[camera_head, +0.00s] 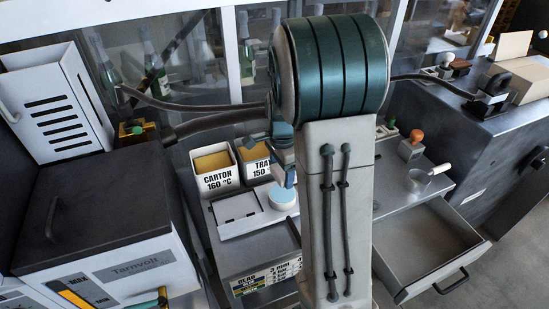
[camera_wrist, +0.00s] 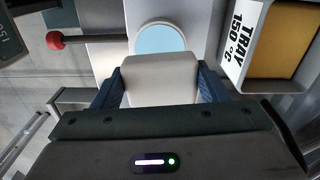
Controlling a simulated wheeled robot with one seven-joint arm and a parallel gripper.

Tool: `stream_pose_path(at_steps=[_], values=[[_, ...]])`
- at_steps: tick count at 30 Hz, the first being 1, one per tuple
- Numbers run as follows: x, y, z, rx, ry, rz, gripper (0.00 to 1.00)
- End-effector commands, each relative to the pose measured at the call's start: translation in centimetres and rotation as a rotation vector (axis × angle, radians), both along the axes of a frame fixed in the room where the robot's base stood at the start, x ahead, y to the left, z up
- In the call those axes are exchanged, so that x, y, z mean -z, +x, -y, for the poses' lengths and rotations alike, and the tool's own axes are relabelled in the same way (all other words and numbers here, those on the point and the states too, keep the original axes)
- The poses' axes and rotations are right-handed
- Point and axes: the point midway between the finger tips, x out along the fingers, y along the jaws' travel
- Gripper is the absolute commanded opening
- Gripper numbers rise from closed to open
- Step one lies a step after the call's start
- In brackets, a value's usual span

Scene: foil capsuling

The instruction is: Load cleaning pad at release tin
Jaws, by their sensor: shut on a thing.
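The cleaning pad (camera_wrist: 160,80) is a cream block with rounded edges, seen between the two blue fingers of my gripper (camera_wrist: 160,92) in the wrist view. The fingers are shut on its sides. The release tin (camera_wrist: 161,38) is round, with a white rim and a pale blue surface, and lies just beyond the pad. The pad's edge overlaps the tin's lower part in this view; I cannot tell whether they touch. In the head view the tin (camera_head: 283,197) stands on the bench under my gripper (camera_head: 289,176), and my arm hides most of the pad.
A CARTON box (camera_head: 214,169) and a TRAY box (camera_head: 253,162) with yellow contents stand behind the tin. A rod with a red ball (camera_wrist: 55,40) is at upper left in the wrist view. An open, empty-looking drawer (camera_head: 428,243) juts out at right. A small pan (camera_head: 418,181) sits above it.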

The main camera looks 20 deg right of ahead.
Motion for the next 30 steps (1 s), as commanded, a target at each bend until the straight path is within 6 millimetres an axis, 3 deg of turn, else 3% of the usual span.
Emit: stream_pose_path(at_steps=[8,21,30], values=[[1.2,0.0,-0.2,-0.005,0.000,-0.001,0.43],[5.6,0.0,0.0,-0.002,0.000,0.000,0.43],[6.0,0.0,0.0,-0.001,0.000,0.000,0.43]])
